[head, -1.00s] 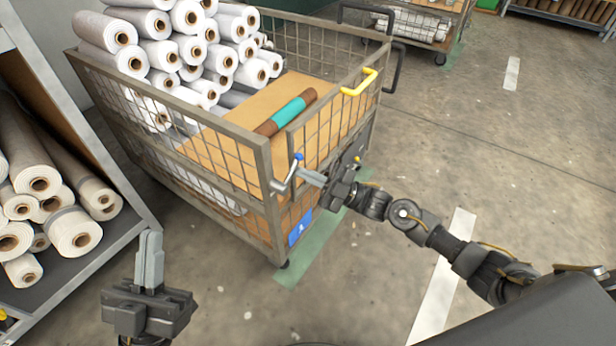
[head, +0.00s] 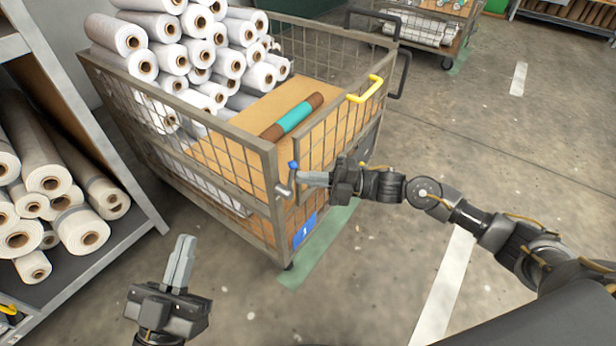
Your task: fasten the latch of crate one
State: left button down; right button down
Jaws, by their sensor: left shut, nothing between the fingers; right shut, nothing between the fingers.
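Crate one, a grey wire-mesh cart (head: 276,180) with a blue label (head: 304,230) that seems to read 1, stands in the middle of the head view. Its latch (head: 285,189) is a short metal lever with a blue knob (head: 292,165) at the corner between the side mesh and the front gate (head: 330,140). The lever stands steeply, knob up. My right gripper (head: 304,178) is shut, its fingertips beside the lever just below the knob; whether they touch cannot be told. My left gripper (head: 179,263) is shut and empty, low at left, away from the crate.
White rolls (head: 195,55) fill the crate's back, and a brown-and-teal roll (head: 292,117) lies on its board. A yellow handle (head: 366,90) tops the gate. A rack of beige rolls (head: 50,178) stands at left.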

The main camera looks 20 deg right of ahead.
pick_arm(q)
jog(key=shift+s+r+t, duration=0.15)
jog(key=shift+r+t, duration=0.15)
pick_arm(e)
jog(key=v, duration=1.3)
jog(key=shift+s+d, duration=0.2)
jog(key=shift+d, duration=0.05)
pick_arm(q)
jog(key=shift+f, duration=0.1)
pick_arm(e)
jog(key=shift+f, duration=0.15)
